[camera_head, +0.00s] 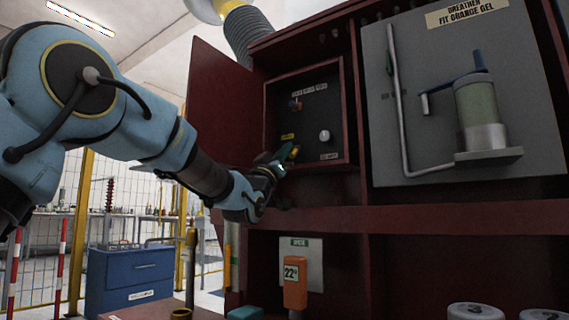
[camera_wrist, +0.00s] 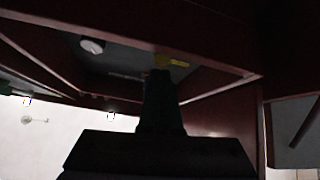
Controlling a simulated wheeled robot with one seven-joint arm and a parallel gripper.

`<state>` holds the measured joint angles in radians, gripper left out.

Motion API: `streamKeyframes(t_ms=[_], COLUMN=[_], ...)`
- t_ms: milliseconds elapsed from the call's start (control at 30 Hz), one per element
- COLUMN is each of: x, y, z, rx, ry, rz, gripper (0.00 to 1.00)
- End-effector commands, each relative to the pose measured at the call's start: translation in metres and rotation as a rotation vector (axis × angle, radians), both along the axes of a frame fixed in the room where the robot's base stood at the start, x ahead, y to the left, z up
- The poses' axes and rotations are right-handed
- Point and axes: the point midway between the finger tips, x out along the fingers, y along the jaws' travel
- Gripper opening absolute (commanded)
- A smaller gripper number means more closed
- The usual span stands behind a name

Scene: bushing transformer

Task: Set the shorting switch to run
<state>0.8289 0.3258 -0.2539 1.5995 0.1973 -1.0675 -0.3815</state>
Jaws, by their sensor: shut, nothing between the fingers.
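A dark panel (camera_head: 275,125) is recessed in an open dark-red cabinet in the head view. A small brownish knob (camera_head: 296,104) sits under a pale label strip, too small to read. A white round knob (camera_head: 325,136) is lower right; it also shows in the wrist view (camera_wrist: 92,46). I cannot tell which control is the shorting switch. A small yellow piece (camera_head: 288,137) is at lower left of the panel. My gripper (camera_head: 288,154) is shut and empty in front of the panel's lower edge. In the wrist view, its dark fingers (camera_wrist: 160,85) point toward a yellow piece (camera_wrist: 174,63); contact is unclear.
The recess's red frame (camera_head: 352,110) surrounds the panel closely. The cabinet door (camera_head: 222,105) stands open at left. A grey board (camera_head: 430,90) with a breather and pipe is at right.

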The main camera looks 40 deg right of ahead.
Motion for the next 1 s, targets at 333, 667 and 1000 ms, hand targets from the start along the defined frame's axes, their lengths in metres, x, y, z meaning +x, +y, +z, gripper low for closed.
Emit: streamKeyframes(t_ms=[333,667,1000], x=[0.001,0.002,0.002], y=[-0.004,-0.007,-0.008], z=[-0.013,-0.015,-0.018], rx=[0.003,0.007,0.011], ry=[0.001,0.003,0.006], rz=[-0.001,-0.001,-0.001], gripper=[0.0,0.0,0.0])
